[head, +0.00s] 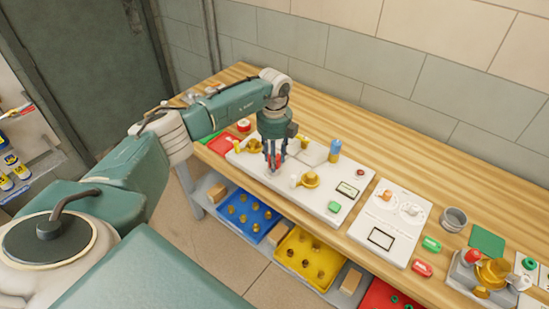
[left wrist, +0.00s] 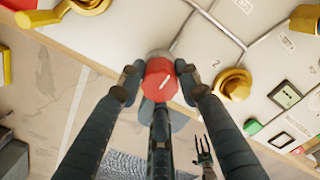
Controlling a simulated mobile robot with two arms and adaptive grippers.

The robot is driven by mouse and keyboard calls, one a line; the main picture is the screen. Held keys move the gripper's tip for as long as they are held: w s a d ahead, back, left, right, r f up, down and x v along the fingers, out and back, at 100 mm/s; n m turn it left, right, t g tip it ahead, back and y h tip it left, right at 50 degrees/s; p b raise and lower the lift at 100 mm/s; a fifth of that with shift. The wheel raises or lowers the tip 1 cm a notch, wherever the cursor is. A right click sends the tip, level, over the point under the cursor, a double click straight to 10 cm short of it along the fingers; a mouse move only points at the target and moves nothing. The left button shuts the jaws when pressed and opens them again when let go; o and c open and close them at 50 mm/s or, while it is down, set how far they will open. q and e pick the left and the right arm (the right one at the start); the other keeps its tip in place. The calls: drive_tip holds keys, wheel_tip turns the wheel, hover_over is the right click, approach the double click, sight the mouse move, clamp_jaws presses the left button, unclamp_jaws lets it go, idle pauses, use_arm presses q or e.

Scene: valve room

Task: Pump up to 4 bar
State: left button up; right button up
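A white panel (head: 325,200) lies on the wooden bench, with a small display (head: 348,187) whose reading is too small to tell. It carries yellow valve handles, one of them (head: 309,180) right of my gripper, and a blue-topped part (head: 335,149). My left gripper (head: 273,160) points down at a red knob (head: 276,158) on this panel. In the left wrist view its fingertips lie against both sides of the red knob (left wrist: 160,80). My right gripper (left wrist: 203,152) seems to show small in the left wrist view, with its fingers apart and empty.
A second white panel (head: 390,222), a grey cup (head: 454,219), green and red blocks and a brass fitting (head: 493,272) are at the right. Blue (head: 245,215) and yellow (head: 308,257) trays stand on the lower shelf. The bench behind the panels is clear up to the tiled wall.

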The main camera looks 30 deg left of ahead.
use_arm(q)
drive_tip(key=c, duration=0.3)
